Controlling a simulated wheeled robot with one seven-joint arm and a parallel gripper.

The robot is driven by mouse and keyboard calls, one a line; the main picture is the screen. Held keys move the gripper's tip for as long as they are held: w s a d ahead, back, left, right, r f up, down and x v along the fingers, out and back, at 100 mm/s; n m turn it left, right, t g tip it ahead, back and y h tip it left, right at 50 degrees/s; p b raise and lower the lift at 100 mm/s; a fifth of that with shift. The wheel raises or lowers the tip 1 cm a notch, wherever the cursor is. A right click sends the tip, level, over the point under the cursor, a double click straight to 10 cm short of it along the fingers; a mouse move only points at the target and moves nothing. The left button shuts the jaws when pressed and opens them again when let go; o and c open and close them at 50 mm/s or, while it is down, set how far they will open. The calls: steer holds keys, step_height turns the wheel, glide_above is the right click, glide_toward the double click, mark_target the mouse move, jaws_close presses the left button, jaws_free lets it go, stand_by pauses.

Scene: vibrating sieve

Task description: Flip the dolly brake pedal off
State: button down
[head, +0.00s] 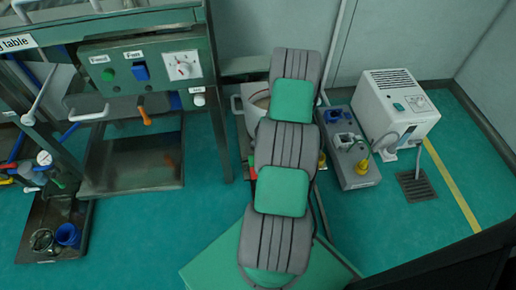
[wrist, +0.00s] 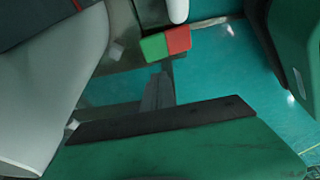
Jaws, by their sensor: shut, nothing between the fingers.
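The brake pedal (wrist: 165,43) shows near the top middle of the wrist view as a small block, green on its left half and red on its right. My gripper (wrist: 164,68) points up toward it from the dark bar below. Its grey fingers are together and hold nothing. The fingertips appear just below the pedal in the picture; I cannot tell whether they touch it. In the head view my arm covers the gripper and most of the dolly area, and I cannot make out the pedal clearly.
A pale rounded body (wrist: 50,90) fills the left of the wrist view, close to the gripper. A green part (wrist: 295,50) stands at right. In the head view, a grey platform (head: 352,180) and a white machine (head: 396,110) stand right of my arm. Open floor (head: 420,235) lies at lower right.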

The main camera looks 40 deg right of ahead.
mark_target(252, 161)
steer(key=b+x, duration=0.1)
steer(key=x, duration=0.2)
steer(key=b+x, duration=0.1)
steer(key=x, duration=0.3)
steer(key=d+b+x, duration=0.1)
steer(key=b+x, duration=0.1)
steer(key=x, duration=0.1)
steer(key=shift+a+f, duration=0.1)
steer(key=shift+f, duration=0.3)
steer(key=shift+w+f, duration=0.1)
steer(key=shift+f, duration=0.2)
